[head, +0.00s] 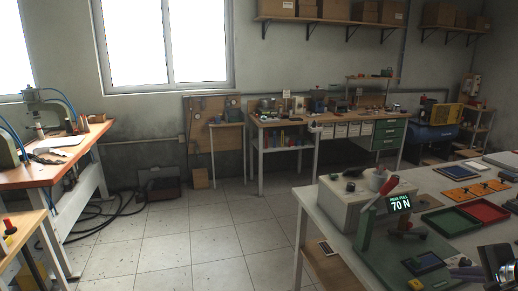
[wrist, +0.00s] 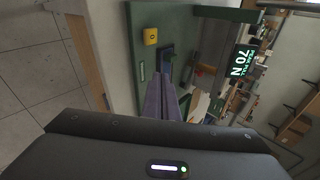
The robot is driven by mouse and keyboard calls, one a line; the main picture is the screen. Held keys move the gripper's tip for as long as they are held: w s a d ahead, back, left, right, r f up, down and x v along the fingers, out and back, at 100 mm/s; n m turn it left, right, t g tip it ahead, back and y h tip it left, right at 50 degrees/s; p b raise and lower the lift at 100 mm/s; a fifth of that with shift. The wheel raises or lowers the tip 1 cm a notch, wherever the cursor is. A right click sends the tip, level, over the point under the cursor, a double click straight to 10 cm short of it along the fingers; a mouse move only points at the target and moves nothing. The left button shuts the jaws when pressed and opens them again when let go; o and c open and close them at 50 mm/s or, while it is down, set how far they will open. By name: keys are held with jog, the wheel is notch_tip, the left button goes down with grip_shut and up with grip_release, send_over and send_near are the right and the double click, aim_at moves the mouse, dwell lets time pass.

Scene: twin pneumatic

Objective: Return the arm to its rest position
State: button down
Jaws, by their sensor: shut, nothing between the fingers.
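My gripper (wrist: 164,80) shows in the wrist view as two grey-purple fingers close together, with nothing between them. Its dark body fills the bottom of that view. In the head view my gripper (head: 462,269) is at the lower right edge, partly cut off by the frame. Whether the fingers touch anything beneath cannot be told.
A lit display (head: 400,204) reads 70 N beside a green upright (head: 364,228). A yellow button (wrist: 150,36) sits on the plate. Red (head: 481,210) and green (head: 450,221) trays lie behind. Open floor (head: 190,245) lies left of the bench.

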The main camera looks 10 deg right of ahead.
jog(key=w+a+r+n+g+y, duration=0.15)
jog(key=a+n, duration=0.25)
jog(key=a, duration=0.8)
jog(key=w+a+r+n+g+y, duration=0.15)
jog(key=a+n, duration=0.25)
jog(key=a, duration=0.9)
jog(key=s+a+n+h, duration=0.1)
jog(key=s+a+n, duration=0.4)
jog(key=a, duration=0.4)
jog(key=s+a+r+n, duration=0.1)
jog(key=s+a+n, duration=0.4)
jog(key=a, duration=0.4)
jog(key=shift+s+a+n+g+h, duration=0.2)
jog(key=shift+n+g+h, duration=0.1)
jog(key=shift+n+h, duration=0.15)
jog(key=shift+d, duration=0.1)
